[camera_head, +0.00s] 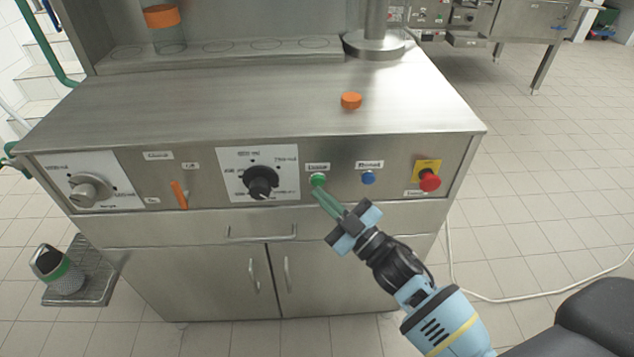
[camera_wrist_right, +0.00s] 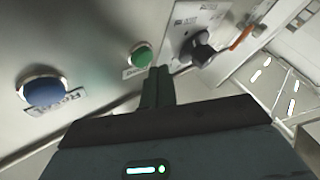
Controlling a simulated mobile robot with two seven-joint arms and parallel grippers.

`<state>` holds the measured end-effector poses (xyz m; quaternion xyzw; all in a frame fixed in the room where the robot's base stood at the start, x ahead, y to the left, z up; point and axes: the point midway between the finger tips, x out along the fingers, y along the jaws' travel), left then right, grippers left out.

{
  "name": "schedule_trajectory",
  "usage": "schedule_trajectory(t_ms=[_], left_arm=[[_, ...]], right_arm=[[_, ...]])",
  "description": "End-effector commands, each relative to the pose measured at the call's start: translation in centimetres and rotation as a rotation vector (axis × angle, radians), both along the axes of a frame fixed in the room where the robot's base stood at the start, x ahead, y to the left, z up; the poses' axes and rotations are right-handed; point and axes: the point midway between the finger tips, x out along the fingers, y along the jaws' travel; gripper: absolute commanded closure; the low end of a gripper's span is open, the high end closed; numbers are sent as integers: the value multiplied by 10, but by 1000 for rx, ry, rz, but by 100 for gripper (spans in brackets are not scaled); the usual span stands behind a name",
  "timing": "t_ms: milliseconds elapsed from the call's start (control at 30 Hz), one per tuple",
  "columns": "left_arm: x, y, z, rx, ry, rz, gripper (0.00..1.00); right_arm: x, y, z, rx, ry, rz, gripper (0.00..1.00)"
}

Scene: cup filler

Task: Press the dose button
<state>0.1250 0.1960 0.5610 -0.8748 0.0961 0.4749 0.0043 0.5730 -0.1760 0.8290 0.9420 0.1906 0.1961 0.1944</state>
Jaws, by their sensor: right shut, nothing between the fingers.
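The green button (camera_head: 318,179) sits on the front panel of the steel machine, under a small label, right of the black dial. My right gripper (camera_head: 318,191) is shut and empty, its green fingertips just below and close to the green button. In the right wrist view the green button (camera_wrist_right: 139,55) shows just beyond the fingertips (camera_wrist_right: 158,70); I cannot tell whether they touch it. The blue button (camera_head: 368,177) is right of the green one and also shows in the wrist view (camera_wrist_right: 42,91). My left gripper is not in view.
A red emergency button (camera_head: 429,180) on a yellow plate is at the panel's right. The black dial (camera_head: 262,182), orange switch (camera_head: 179,194) and grey knob (camera_head: 90,190) are to the left. An orange cap (camera_head: 351,100) lies on the steel top. Drawer and doors are below.

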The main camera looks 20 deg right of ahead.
Motion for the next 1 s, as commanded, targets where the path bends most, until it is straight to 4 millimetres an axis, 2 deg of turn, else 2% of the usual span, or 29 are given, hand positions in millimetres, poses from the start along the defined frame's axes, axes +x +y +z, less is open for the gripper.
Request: schedule_trajectory(t_ms=[267, 1000], left_arm=[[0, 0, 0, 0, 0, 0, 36], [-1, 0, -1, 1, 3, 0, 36]], right_arm=[[8, -2, 0, -1, -1, 0, 100], [12, -3, 0, -1, 0, 1, 100]])
